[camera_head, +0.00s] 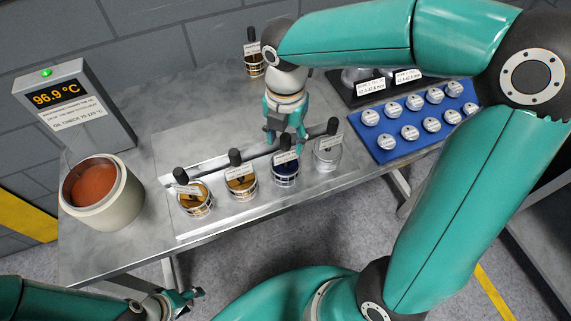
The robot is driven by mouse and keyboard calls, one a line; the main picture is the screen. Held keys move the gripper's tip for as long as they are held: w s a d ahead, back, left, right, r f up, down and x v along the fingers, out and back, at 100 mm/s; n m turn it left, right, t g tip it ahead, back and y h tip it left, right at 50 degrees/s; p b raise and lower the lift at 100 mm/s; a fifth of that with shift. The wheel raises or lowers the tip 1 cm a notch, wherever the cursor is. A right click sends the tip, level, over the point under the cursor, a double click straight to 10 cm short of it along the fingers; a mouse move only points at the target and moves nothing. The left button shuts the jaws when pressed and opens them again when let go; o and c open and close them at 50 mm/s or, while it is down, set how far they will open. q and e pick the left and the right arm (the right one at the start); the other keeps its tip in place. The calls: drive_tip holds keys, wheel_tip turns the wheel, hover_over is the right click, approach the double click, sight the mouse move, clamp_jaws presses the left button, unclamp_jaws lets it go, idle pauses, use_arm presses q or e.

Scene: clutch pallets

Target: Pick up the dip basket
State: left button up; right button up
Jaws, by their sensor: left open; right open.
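I cannot read which tag marks the dip basket. My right gripper (286,138) is open, pointing down just behind and above the blue basket's handle; contact cannot be told. My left gripper (184,299) is open and empty at the lower left, off the bench front.
A cream pot of reddish-brown liquid (97,184) stands at the bench's left, before a display box (73,105) reading 96.9 °C. A blue tray (392,152) with several white-lidded tins lies at the right, beside a dark rack (345,94). My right arm spans the upper right.

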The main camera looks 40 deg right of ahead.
drive_tip(key=shift+f, duration=0.55)
clamp_jaws()
drive_tip(key=shift+w+r, duration=0.15)
